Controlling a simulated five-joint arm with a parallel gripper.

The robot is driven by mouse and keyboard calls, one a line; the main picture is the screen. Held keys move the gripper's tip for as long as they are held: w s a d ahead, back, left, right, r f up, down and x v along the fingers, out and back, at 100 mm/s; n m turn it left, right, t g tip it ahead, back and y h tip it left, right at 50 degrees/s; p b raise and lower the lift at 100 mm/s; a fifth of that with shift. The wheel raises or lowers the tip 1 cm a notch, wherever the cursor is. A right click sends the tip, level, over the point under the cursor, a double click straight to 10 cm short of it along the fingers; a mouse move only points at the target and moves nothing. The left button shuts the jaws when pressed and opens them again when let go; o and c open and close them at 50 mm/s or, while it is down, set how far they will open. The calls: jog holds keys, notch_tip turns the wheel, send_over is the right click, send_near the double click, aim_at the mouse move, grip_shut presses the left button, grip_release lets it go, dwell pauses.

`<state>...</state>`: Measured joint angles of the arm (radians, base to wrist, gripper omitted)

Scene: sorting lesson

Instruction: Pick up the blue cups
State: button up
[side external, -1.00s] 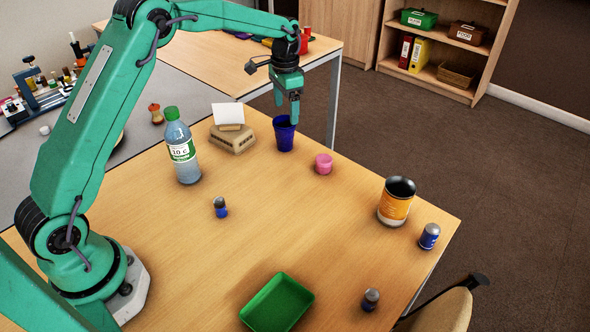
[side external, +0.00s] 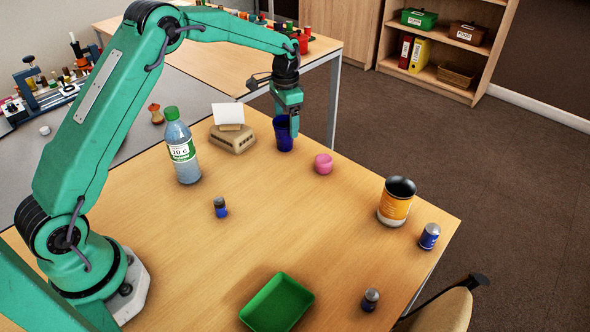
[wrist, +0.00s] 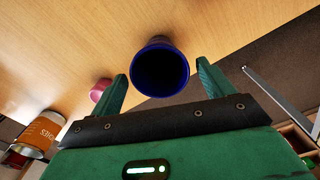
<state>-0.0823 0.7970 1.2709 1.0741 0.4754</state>
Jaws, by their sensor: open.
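A dark blue cup (side external: 284,138) stands upright near the far edge of the wooden table in the side view. My gripper (side external: 294,128) is lowered over it, with one finger seen in front of the cup's right side. In the wrist view the blue cup (wrist: 160,70) shows its round dark mouth towards the gap between the fingers. My gripper (wrist: 163,88) is open there, a finger on each side of the cup and nothing held. No other blue cup is clear to see.
A brown block with a white card (side external: 230,130) and a bottle (side external: 182,152) stand to the left. An orange-labelled can (side external: 396,203), small jars and a green tray (side external: 278,303) are nearer.

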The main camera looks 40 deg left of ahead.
jog(key=shift+f, duration=1.8)
jog(key=c, duration=1)
